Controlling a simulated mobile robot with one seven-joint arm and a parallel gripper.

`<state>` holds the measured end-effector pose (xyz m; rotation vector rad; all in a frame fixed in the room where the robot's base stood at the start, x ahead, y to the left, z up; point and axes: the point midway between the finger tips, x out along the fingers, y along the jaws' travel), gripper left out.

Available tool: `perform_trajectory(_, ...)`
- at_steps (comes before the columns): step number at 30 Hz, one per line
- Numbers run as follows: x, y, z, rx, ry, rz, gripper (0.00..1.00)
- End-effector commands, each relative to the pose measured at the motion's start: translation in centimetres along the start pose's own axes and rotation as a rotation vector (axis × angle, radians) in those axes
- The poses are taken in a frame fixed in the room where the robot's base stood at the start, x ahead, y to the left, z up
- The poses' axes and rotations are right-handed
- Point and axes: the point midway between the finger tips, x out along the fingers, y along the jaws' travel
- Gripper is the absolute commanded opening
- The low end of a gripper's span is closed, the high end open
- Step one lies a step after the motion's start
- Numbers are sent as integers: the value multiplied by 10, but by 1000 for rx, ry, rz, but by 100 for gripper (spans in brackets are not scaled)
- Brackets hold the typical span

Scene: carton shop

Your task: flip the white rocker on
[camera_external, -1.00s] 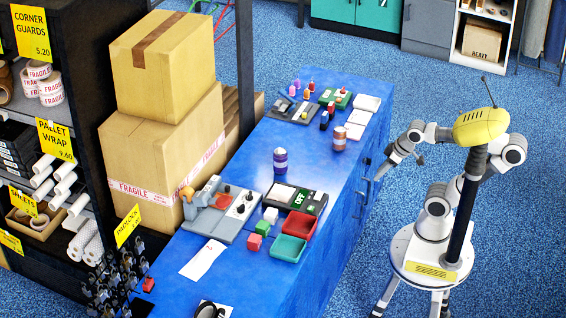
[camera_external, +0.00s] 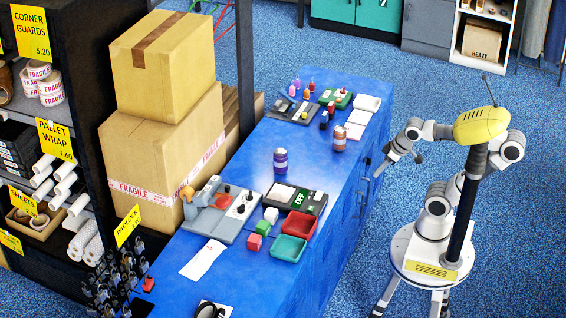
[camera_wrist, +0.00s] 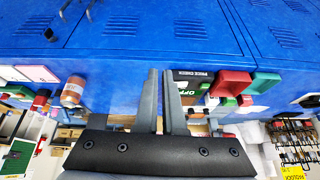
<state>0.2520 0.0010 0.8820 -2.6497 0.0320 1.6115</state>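The dark device (camera_external: 313,200) lies on the blue counter, with a green panel reading OFF (camera_external: 304,198) and a pale flat part (camera_external: 281,192) at its left end. I cannot tell whether that pale part is the white rocker. In the wrist view the PRICE CHECK device (camera_wrist: 193,78) shows just right of the fingers, partly hidden. My gripper (camera_wrist: 160,72) is empty, its two grey fingers a narrow gap apart. In the external view my gripper (camera_external: 384,170) hangs beside the counter's right edge, well apart from the device.
A red tray (camera_external: 313,216) and a teal tray (camera_external: 299,251) stand by the device. Floor between counter and base is clear.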

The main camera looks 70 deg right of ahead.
Motion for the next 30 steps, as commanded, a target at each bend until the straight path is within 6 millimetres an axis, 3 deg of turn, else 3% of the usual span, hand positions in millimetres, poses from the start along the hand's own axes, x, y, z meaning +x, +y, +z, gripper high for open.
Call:
perform_trajectory(6, -15, -8, -39, 204, -78, 1, 0)
perform_trajectory(13, -18, -20, -84, 482, -168, 41, 0)
perform_trajectory(30, 12, -62, -171, 1135, -289, 297, 0)
